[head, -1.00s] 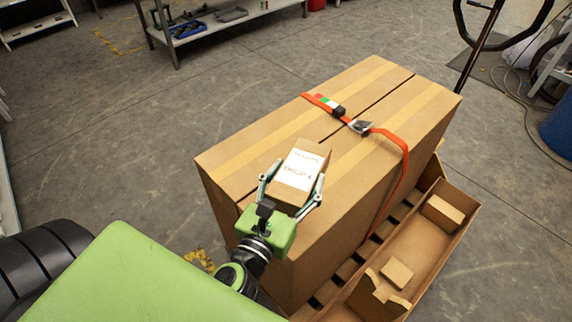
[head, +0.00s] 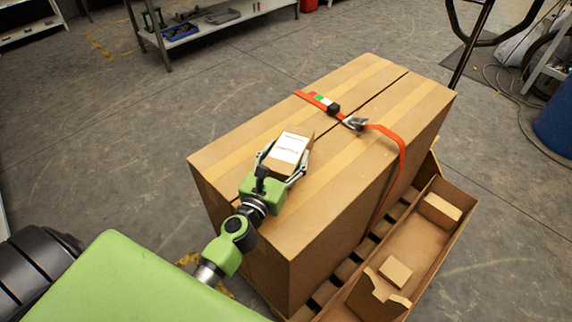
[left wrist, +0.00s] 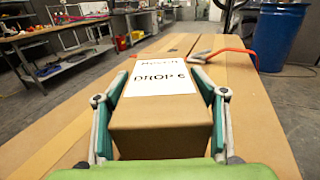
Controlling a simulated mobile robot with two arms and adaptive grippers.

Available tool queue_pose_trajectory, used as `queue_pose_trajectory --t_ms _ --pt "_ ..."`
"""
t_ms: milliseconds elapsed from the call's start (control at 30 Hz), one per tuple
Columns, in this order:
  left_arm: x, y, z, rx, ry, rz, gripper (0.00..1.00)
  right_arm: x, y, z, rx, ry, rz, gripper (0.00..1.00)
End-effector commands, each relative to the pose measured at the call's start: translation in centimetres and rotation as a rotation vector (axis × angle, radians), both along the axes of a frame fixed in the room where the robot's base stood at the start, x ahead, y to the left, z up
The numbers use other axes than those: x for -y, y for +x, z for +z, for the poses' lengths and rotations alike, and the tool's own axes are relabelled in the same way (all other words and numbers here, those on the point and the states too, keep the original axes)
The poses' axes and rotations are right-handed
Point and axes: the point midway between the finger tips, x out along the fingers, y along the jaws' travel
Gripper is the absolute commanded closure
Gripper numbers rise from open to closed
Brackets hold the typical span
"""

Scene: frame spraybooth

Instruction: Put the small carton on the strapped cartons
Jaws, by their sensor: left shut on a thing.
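The small carton (head: 287,154), brown with a white label on top, is between the fingers of my left gripper (head: 283,166), which is shut on it. In the left wrist view the small carton (left wrist: 160,120) fills the space between the two fingers, and its label reads "DROP 6". The strapped cartons (head: 330,178) stand side by side with an orange strap (head: 400,150) and a metal buckle across them. My right gripper is not in view.
An open cardboard tray (head: 425,240) with small boxes lies right of the strapped cartons, over pallet slats. A metal shelf (head: 215,25) with tools stands behind. A blue drum (head: 553,128) is at the right. The top around the small carton is free up to the strap.

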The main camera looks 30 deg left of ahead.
Motion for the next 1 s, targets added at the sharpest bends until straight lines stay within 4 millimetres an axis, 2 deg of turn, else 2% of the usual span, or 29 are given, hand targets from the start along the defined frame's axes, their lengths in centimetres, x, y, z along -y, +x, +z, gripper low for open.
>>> queue_pose_trajectory --t_ms 67,100,233,667,700,767,800,1000 --pt "-0.5 0.7 -1.1 0.003 -0.001 0.002 0.77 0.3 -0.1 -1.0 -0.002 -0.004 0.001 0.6" --pt "-0.3 0.6 -2.0 0.002 -0.005 0.002 0.77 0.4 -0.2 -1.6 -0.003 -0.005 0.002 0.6" --pt "-0.3 0.5 -3.4 0.002 -0.003 0.001 0.77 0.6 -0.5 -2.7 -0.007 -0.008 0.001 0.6" --pt "-0.3 0.5 -3.8 0.003 0.0 0.0 0.77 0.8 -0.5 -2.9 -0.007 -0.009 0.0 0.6" --pt "-0.3 0.5 -4.0 -0.001 0.0 0.001 0.35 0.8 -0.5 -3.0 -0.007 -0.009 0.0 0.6" --pt "-0.3 0.4 -3.9 -0.001 0.0 0.001 0.19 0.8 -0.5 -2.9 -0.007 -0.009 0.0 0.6" --pt "-0.3 0.4 -3.9 -0.001 0.0 0.001 0.15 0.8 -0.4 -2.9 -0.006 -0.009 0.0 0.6" --pt "-0.3 0.4 -3.9 -0.001 0.0 0.001 0.15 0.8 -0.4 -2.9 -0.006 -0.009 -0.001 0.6"
